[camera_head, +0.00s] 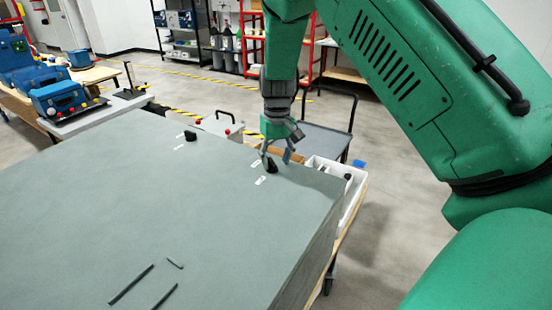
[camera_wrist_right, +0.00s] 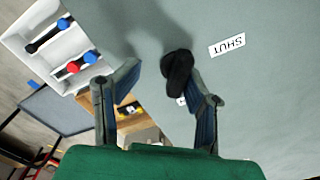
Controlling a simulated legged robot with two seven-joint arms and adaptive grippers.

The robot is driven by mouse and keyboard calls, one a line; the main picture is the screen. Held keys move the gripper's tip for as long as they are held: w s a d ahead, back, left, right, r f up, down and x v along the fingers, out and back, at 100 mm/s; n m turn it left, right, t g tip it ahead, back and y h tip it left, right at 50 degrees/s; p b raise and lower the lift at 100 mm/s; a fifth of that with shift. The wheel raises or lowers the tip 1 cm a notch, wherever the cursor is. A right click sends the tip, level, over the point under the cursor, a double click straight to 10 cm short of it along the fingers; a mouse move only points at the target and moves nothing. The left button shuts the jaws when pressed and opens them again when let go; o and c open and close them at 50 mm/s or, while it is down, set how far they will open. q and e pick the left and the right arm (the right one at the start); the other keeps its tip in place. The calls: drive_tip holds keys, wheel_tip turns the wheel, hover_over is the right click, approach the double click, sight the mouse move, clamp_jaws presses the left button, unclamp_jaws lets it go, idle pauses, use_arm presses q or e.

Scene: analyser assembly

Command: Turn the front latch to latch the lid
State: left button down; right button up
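The lid (camera_head: 130,220) is a large flat grey-green panel. A black latch knob (camera_head: 271,167) stands on it near its right corner, with white labels beside it. In the right wrist view this latch (camera_wrist_right: 177,71) is a dark elongated knob next to a label reading SHUT (camera_wrist_right: 227,45). My right gripper (camera_head: 277,156) is open over this latch. In the wrist view the knob lies between the fingertips, closer to the right finger; whether they touch is unclear. A second black latch (camera_head: 190,135) sits farther left along the lid's edge. My left gripper is out of view.
A white bin (camera_head: 352,176) stands beyond the lid's edge; in the wrist view it holds red- and blue-ended parts (camera_wrist_right: 74,67). A grey cart (camera_head: 322,140) stands behind. Dark bars (camera_head: 131,284) show on the lid's near part. The lid's middle is clear.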

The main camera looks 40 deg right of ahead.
drive_tip(key=shift+w+a+r, duration=0.1)
drive_tip(key=shift+a+r, duration=0.1)
drive_tip(key=shift+a, duration=0.7)
clamp_jaws()
drive_tip(key=shift+a+r, duration=0.1)
drive_tip(key=shift+a, duration=0.25)
drive_tip(key=shift+d, duration=0.55)
drive_tip(key=m, duration=0.2)
drive_tip(key=shift+a+m, duration=0.25)
drive_tip(key=shift+m, duration=0.05)
drive_tip(key=m, duration=0.2)
drive_tip(key=shift+d+m, duration=0.15)
drive_tip(key=shift+m, duration=0.25)
drive_tip(key=m, duration=0.4)
drive_tip(key=shift+m, duration=0.4)
